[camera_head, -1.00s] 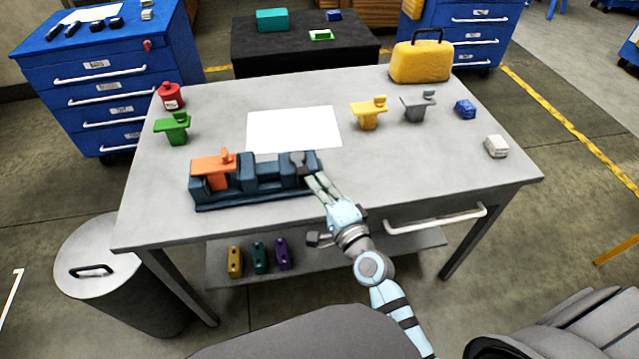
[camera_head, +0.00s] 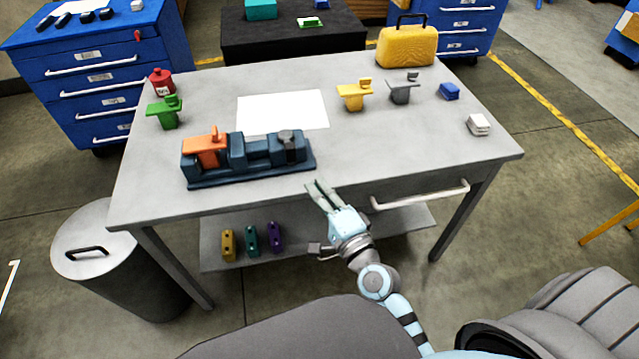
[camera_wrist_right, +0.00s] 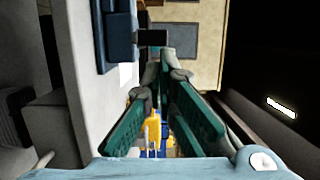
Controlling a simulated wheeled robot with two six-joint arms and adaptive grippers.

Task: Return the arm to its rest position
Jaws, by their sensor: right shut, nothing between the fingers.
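My right gripper (camera_head: 322,192) is in the head view at the table's front edge, just right of and in front of the blue jig (camera_head: 250,170). Its fingers are shut and empty. In the right wrist view the green fingers (camera_wrist_right: 160,75) reach away from the camera. The jig holds an orange part (camera_head: 205,148) at its left end and a dark grey part (camera_head: 287,145) at its right end. The gripper is apart from the jig. My left gripper is not in view.
A drawer handle (camera_head: 420,196) juts from the front. A bin (camera_head: 95,240) stands left.

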